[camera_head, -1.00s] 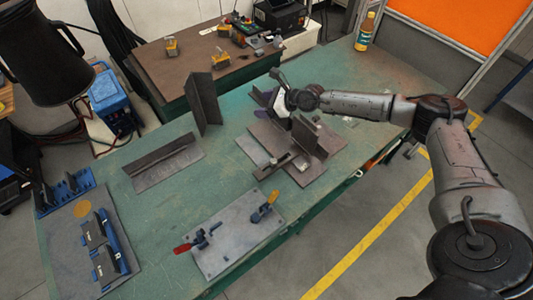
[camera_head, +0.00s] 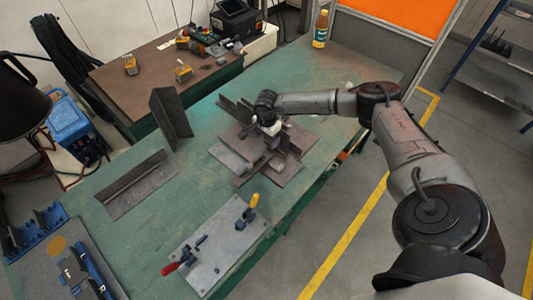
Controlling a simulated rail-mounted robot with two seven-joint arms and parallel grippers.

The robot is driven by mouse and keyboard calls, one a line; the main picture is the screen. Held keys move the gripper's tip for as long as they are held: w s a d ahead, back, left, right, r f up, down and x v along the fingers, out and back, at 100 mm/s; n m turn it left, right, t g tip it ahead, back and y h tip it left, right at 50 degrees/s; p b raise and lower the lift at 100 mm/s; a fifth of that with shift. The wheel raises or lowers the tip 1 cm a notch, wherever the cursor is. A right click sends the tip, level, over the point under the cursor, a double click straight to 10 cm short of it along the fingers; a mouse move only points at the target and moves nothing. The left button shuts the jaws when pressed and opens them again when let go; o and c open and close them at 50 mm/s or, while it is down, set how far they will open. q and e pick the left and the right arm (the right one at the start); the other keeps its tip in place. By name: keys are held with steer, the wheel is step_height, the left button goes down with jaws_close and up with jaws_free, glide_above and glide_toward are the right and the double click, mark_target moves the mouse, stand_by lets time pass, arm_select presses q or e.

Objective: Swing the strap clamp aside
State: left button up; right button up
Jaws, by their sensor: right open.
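The welding fixture, a dark steel base plate (camera_head: 228,155) with upright plates on it, sits on the green table in the head view. A short flat bar (camera_head: 256,164) on the fixture looks like the strap clamp; it is small and partly covered. My right gripper (camera_head: 272,141) points down over the middle of the fixture, close to the clamp. It is open, but its fingers are small and I cannot tell whether they touch anything. My left gripper is out of view.
A plate with red- and yellow-handled toggle clamps (camera_head: 220,243) lies at the table's front. An angle piece (camera_head: 137,185) and an upright bent plate (camera_head: 170,119) stand left of the fixture. A bottle (camera_head: 320,29) stands at the back. Green tabletop between them is free.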

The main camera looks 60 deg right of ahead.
mark_target(266, 155)
step_height(266, 155, down, 11)
steer(key=shift+r+b, duration=0.1)
steer(key=shift+b, duration=0.25)
steer(key=shift+c, duration=0.3)
steer(key=c, duration=1.2)
steer(key=shift+a, duration=0.15)
